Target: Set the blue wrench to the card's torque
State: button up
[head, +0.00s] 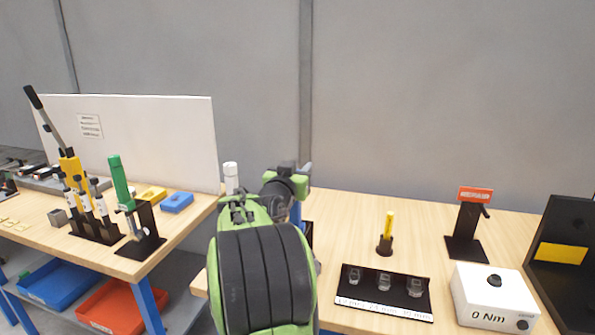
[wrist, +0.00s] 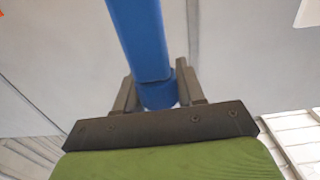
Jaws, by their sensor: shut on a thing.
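The blue wrench (wrist: 139,38) runs up through the wrist view as a smooth blue shaft. My gripper (wrist: 157,88) is shut on it near the wider blue collar, with one dark finger on each side. In the head view, my arm hides most of my gripper and the wrench; a strip of blue (head: 297,214) shows beside it. The wrench's scale cannot be seen. A small white printed card (head: 89,126) is on the white board at the left; its text is too small to read.
The left bench holds a green-handled wrench (head: 120,183) in a black stand, a yellow wrench (head: 71,166) and blue and yellow trays. The right bench holds a yellow-topped post (head: 388,228), a black socket tray (head: 352,290), a red-signed stand (head: 463,246) and a white box reading 0 Nm (head: 483,300).

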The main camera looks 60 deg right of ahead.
jog(key=shift+f+m+g+b, duration=0.1)
jog(key=shift+m+g+b, duration=0.2)
jog(key=shift+g, duration=0.2)
jog(key=m+g+p, duration=0.1)
jog(key=m+g, duration=0.1)
jog(key=g, duration=0.1)
jog(key=m+g+p, duration=0.1)
jog(key=g, duration=0.1)
jog(key=m+g+y, duration=0.1)
jog(key=m+g, duration=0.1)
jog(key=g, duration=0.1)
jog(key=shift+s+a+r+m+g+p, duration=0.1)
jog(key=shift+s+r+m+g+p, duration=0.2)
jog(key=shift+s+p, duration=0.1)
jog(key=shift+s+f+m+g+y+p, duration=0.1)
jog(key=shift+m+g+y+p, duration=0.55)
jog(key=shift+g+p, duration=0.35)
jog(key=shift+s+f, duration=0.1)
jog(key=o, duration=1)
jog(key=shift+c, duration=0.2)
